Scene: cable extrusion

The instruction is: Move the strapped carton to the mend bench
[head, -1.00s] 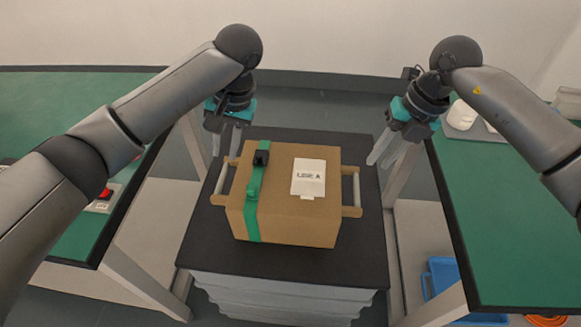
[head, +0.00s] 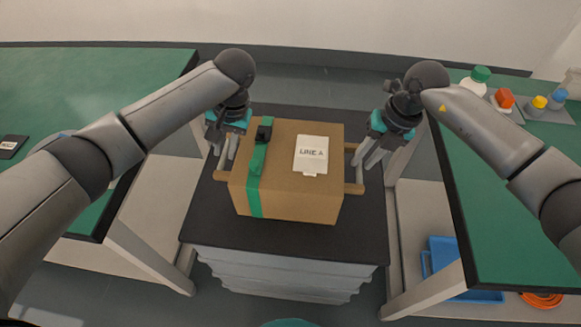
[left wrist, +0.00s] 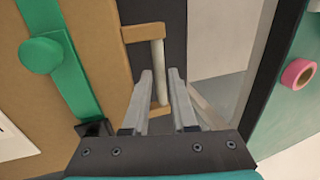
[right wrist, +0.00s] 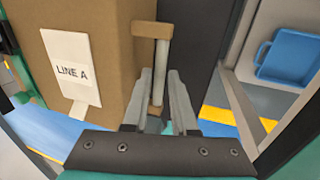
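The strapped carton (head: 290,195) sits on a dark-topped grey stand (head: 300,245). It has a green strap (head: 255,180) with a dark buckle, a white "LINE A" label (head: 310,155) and a bar handle on each side. My left gripper (head: 222,155) is open at the left handle, whose bar (left wrist: 158,60) shows between the fingers in the left wrist view. My right gripper (head: 367,158) is open at the right handle, whose bar (right wrist: 161,70) shows between its fingers in the right wrist view. I cannot tell whether the fingers touch the bars.
A green-topped bench (head: 90,85) stands on the left and another (head: 490,190) on the right. Bottles and coloured caps stand on the right bench's far end. A blue tray (head: 450,265) lies low on the right. A pink roll (left wrist: 298,73) is on a green surface.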

